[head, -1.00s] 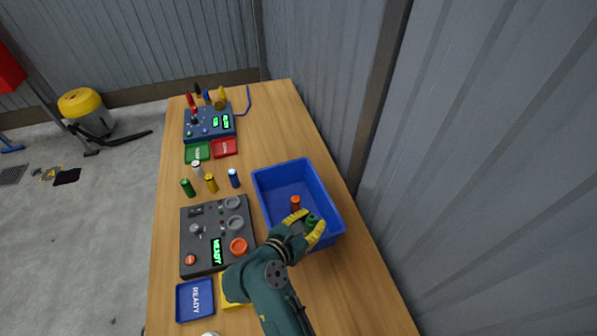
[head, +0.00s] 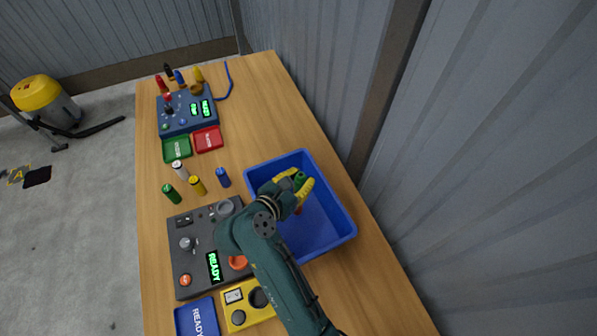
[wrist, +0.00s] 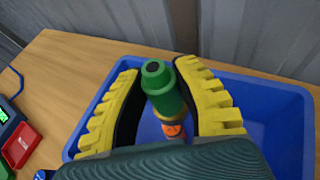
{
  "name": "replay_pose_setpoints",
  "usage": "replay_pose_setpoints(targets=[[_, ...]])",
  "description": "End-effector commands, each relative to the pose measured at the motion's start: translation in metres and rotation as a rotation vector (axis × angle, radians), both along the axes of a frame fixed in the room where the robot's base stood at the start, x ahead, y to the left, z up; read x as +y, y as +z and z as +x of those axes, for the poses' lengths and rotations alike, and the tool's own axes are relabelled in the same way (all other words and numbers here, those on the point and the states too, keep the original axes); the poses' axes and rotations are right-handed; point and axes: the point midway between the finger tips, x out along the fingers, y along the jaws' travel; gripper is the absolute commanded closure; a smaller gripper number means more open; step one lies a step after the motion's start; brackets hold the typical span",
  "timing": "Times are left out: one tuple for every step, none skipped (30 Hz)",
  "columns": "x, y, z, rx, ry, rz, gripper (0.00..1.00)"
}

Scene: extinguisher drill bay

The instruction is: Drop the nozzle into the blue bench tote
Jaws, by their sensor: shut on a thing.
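The nozzle (wrist: 162,88) is a green stepped cylinder with a dark hole in its narrower top. It stands upright between the yellow ribbed fingers of my gripper (wrist: 165,95), which is shut on it. In the head view the nozzle (head: 299,179) shows between the fingertips of my gripper (head: 296,185), over the far part of the blue bench tote (head: 335,230). The tote (wrist: 285,90) surrounds the view below the fingers in the wrist view.
A dark console (head: 195,265) with a green READY display stands left of the tote. Small green (head: 171,194), yellow (head: 197,186), blue (head: 222,177) and white (head: 180,170) cylinders stand beyond it. A corrugated wall (head: 480,150) runs along the right. Bench right of the tote is clear.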

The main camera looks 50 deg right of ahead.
Motion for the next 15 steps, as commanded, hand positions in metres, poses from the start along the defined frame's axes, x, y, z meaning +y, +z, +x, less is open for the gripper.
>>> replay_pose_setpoints(targets=[[0.000,-0.014,0.001,-0.002,0.000,-0.002,1.00],[0.000,-0.018,0.000,-0.002,0.000,-0.002,1.00],[0.000,-0.024,0.000,-0.002,0.000,-0.002,1.00],[0.000,-0.028,0.000,-0.002,0.000,-0.002,1.00],[0.000,-0.032,0.000,-0.002,0.000,-0.002,1.00],[0.000,-0.035,0.000,-0.002,0.000,-0.002,1.00],[0.000,-0.037,0.000,-0.002,0.000,-0.002,1.00],[0.000,-0.038,0.000,-0.003,0.001,-0.002,1.00],[0.000,-0.038,0.000,-0.004,0.001,-0.001,1.00],[0.000,-0.038,0.000,-0.004,0.001,-0.001,1.00],[0.000,-0.038,0.000,-0.004,0.001,-0.001,1.00],[0.000,-0.037,0.000,-0.004,0.001,-0.001,1.00],[0.000,-0.037,0.000,-0.004,0.001,-0.001,1.00],[0.000,-0.037,0.000,-0.003,0.001,-0.002,1.00],[0.000,-0.037,0.000,-0.002,0.000,-0.002,1.00]])
